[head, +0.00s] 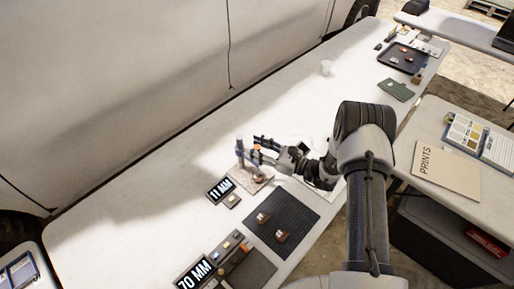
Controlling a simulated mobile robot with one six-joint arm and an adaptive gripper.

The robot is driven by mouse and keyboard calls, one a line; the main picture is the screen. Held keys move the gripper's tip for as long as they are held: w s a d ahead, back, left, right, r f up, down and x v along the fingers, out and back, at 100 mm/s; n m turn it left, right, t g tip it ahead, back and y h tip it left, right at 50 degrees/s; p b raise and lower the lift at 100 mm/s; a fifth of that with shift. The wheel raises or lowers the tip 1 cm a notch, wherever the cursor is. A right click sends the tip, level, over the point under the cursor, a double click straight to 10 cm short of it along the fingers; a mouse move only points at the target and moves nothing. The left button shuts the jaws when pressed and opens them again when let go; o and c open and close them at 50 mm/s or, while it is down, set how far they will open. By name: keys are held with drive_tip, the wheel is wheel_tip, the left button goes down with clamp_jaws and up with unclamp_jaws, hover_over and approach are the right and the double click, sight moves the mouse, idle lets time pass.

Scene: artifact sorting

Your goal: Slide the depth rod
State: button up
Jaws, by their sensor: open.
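A small upright device with grey-blue posts (239,152) stands on a pale speckled block (243,182) near the middle of the table. It appears to be the depth gauge; I cannot pick out its rod clearly. A small orange part shows beside it at the gripper. My gripper (261,148) is open, reaching in from the right, with its fingers close beside the posts. I cannot tell whether they touch. A small brownish lump (259,178) lies on the block below the gripper. A display reading 11 MM (220,190) stands just left of the block.
A dark ribbed mat (300,205) with two brown pieces lies in front. A 70 MM display (195,273) and a dark tray with small blocks are near the front edge. A white cup (326,68), green pad (397,89) and black tray (385,57) stand farther back. The table's left is clear.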

drive_tip(key=shift+c, duration=0.5)
clamp_jaws()
drive_tip(key=shift+r, duration=0.1)
